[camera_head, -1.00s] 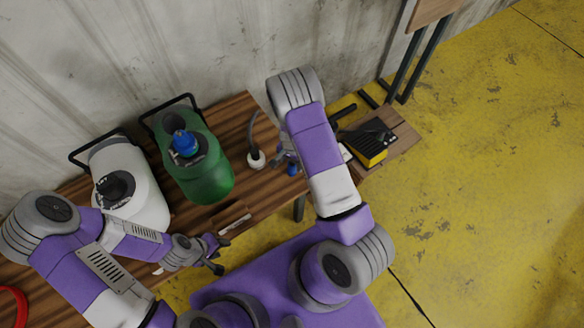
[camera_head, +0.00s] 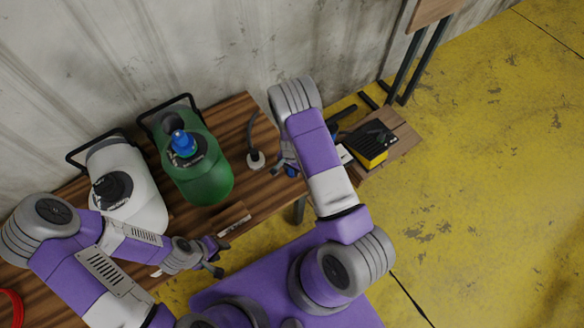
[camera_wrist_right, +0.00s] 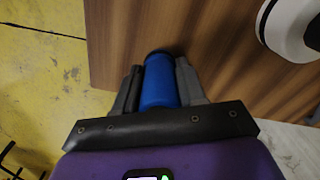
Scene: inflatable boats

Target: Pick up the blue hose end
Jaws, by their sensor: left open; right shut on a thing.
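The blue hose end (camera_wrist_right: 158,82) sits between the two fingers of my right gripper (camera_wrist_right: 160,88) in the right wrist view, and the fingers are shut on it. It is over the edge of the wooden table. In the head view the blue hose end (camera_head: 291,171) shows only in part beside my right forearm, which hides much of the right gripper (camera_head: 285,162). My left gripper (camera_head: 218,256) is open and empty near the front edge of the table.
On the wooden table (camera_head: 262,190) stand a green canister (camera_head: 207,185) with a blue cap, a white canister (camera_head: 148,205), and a white fitting (camera_head: 255,160) with a grey hose. A yellow and black box (camera_head: 368,150) lies on a lower wooden surface at right.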

